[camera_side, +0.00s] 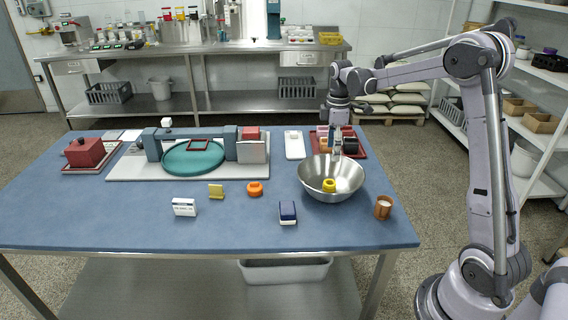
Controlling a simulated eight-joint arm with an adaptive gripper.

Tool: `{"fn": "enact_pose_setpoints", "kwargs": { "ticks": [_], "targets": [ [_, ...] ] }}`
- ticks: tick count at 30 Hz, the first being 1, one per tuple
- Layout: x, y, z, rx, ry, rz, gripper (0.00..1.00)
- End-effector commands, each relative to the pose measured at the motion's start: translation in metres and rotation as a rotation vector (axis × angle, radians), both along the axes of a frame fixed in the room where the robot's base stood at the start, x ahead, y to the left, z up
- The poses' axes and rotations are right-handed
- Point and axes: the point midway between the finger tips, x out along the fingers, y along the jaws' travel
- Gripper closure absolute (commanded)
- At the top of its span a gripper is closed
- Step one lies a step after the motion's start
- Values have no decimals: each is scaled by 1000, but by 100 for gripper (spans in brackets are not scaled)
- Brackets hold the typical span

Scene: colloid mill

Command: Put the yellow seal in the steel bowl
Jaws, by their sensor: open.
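The yellow seal (329,185), a small thick ring, lies inside the steel bowl (348,188), low against the near side of its inner wall. The wide, shiny bowl stands on the right part of the blue table. My gripper (337,152) points down over the far part of the bowl, above and apart from the seal. It is open, with nothing visible between its fingers. Its fingertips are small in this view.
An orange ring (255,189), a yellow stand (216,191), a white label block (184,207) and a dark blue block (288,212) stand left of the bowl. A copper cup (383,207) is to its right. A red tray (356,153) with small items lies behind.

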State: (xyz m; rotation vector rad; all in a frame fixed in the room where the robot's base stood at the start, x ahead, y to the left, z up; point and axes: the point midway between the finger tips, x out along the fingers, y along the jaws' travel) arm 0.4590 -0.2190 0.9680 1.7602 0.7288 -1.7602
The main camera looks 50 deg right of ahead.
Motion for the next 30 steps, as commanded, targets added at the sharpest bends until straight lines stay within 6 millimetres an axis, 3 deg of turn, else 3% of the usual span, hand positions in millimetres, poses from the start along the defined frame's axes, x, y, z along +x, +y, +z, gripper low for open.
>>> {"fn": "enact_pose_setpoints", "kwargs": {
  "ticks": [5, 8, 19, 30],
  "targets": [
    [-1, 3, 2, -2, -5, -6, 36],
    [-4, 15, 10, -11, -25, -31, 36],
    [-43, 98, 56, -33, -216, -267, 36],
    [-102, 169, 67, 53, -424, -516, 36]
  ]
}}
